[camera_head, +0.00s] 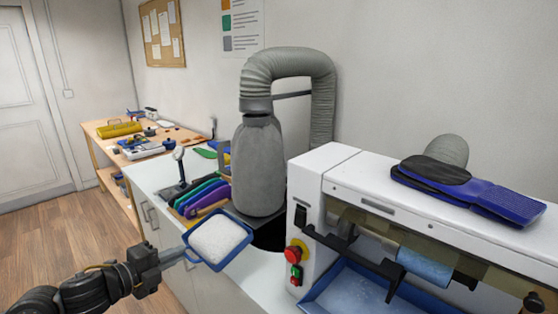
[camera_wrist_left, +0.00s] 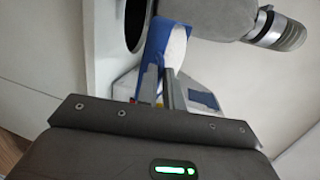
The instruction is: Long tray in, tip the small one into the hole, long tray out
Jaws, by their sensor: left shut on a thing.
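My left gripper (camera_head: 176,256) is shut on the handle of the small blue tray (camera_head: 246,252). This tray is heaped with white grains (camera_head: 216,239) and looks roughly level, in front of the grey bag. In the left wrist view the small tray (camera_wrist_left: 154,44) stands out beyond my fingers (camera_wrist_left: 162,88). The dark round hole (camera_head: 270,238) is in the white counter, just right of the small tray and partly hidden by bag and machine. The long blue tray (camera_head: 318,284) lies in the machine's lower opening, with pale dust on its floor. My right gripper is not seen.
The white machine (camera_head: 308,195) with red and green buttons stands right of the hole. A grey bag (camera_head: 258,165) with a hose (camera_head: 290,62) rises behind the small tray. Blue-black insoles (camera_head: 470,190) lie on the machine.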

